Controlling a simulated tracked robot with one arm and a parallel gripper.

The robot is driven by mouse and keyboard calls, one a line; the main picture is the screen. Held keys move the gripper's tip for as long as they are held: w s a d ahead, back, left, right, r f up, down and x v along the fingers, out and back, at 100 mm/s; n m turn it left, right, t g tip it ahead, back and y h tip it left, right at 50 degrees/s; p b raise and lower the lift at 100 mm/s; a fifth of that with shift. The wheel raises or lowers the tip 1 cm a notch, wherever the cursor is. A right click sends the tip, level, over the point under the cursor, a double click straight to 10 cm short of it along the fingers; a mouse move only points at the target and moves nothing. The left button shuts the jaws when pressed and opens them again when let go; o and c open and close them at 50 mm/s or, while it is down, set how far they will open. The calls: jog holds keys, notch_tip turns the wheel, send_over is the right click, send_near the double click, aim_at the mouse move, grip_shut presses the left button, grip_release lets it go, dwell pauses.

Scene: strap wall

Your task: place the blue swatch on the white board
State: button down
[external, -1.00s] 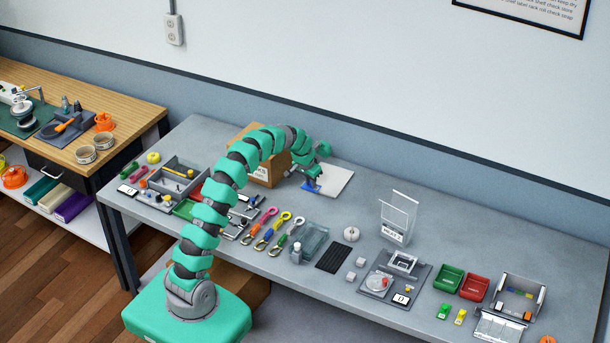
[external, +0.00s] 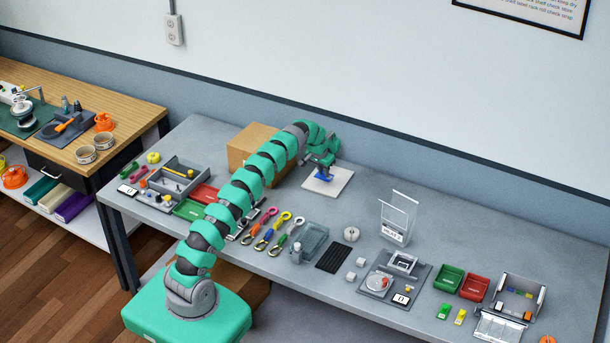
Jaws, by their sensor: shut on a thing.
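The white board (external: 341,184) lies flat on the grey table at the back, right of the cardboard box. My gripper (external: 323,174) is over the board and points down. It is shut on the blue swatch (external: 323,178), which shows as a small blue patch over the middle of the board. I cannot tell whether the swatch touches the board. The fingertips are small and partly hidden.
The cardboard box (external: 249,146) stands left of the board, behind my arm. Several carabiners with coloured straps (external: 276,228) lie in front. A clear sign stand (external: 397,218) is to the right. The table between board and stand is clear.

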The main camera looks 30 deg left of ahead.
jog(key=shift+w+f, duration=0.1)
jog(key=shift+w, duration=0.4)
jog(key=shift+f, duration=1.7)
jog(key=c, duration=1.4)
grip_release()
jog(key=shift+f, duration=0.1)
jog(key=shift+o, duration=0.2)
jog(key=v, duration=1.2)
